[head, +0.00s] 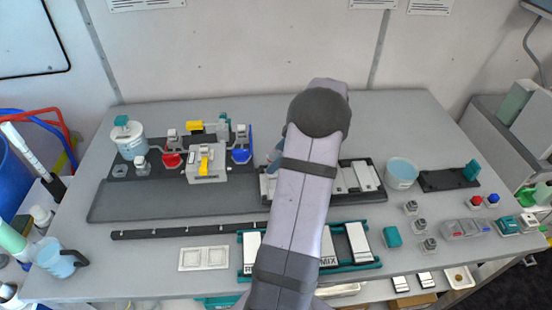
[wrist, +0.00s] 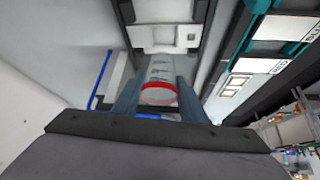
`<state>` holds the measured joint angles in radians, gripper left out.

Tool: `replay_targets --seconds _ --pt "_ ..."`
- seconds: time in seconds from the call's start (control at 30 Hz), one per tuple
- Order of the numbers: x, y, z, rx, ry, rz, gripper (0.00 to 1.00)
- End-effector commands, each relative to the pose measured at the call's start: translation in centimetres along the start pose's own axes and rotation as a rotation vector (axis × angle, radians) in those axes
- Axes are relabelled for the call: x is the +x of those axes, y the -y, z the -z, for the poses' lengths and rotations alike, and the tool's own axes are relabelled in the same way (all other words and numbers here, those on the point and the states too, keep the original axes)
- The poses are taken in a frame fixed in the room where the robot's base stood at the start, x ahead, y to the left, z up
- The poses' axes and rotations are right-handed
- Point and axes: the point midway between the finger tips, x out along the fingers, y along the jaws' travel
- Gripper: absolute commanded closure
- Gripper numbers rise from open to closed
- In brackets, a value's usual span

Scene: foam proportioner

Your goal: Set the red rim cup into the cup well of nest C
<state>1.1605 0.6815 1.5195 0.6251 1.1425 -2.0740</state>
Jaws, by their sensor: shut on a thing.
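The red rim cup (wrist: 160,72) is clear, with dark markings on its side and a red ring at the end towards the wrist camera. My gripper (wrist: 158,82) is shut on it, one blue-grey finger on each side. In the wrist view the cup's far end overlaps a white nest block (wrist: 165,38) in a dark frame; I cannot tell whether they touch or whether this is nest C. In the head view my arm hides the cup and most of the gripper, over the left part of the dark rack (head: 378,164) with white nests (head: 345,178).
A teal-framed rack of white blocks (head: 358,242) lies in front of the nests. The white dispenser block (head: 207,163), with red and blue funnels, stands to the left. A translucent tub (head: 402,173) stands to the right. The dark mat (head: 150,203) is clear.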

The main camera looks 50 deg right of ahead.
Motion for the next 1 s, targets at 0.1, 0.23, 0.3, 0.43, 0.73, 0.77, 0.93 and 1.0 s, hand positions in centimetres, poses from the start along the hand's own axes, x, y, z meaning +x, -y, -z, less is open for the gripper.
replay_targets --seconds 0.1,0.23,0.3,0.43,0.73,0.77,0.93,1.0 --pt "0.5 0.0 -0.3 0.002 0.0 0.0 0.83" --pt "1.3 0.0 -0.8 0.003 0.0 0.0 0.83" --pt "1.9 0.0 -1.2 0.003 0.0 0.0 0.83" --pt "2.9 0.0 -1.8 0.004 -0.001 -0.001 0.83" --pt "3.7 -0.1 -2.4 0.003 0.0 -0.003 0.83" --pt "3.7 -0.1 -2.4 0.003 0.0 -0.003 0.83" --pt "3.7 0.0 -2.4 0.003 0.0 -0.002 0.83" --pt "3.7 0.0 -2.4 0.003 0.0 -0.002 0.83"
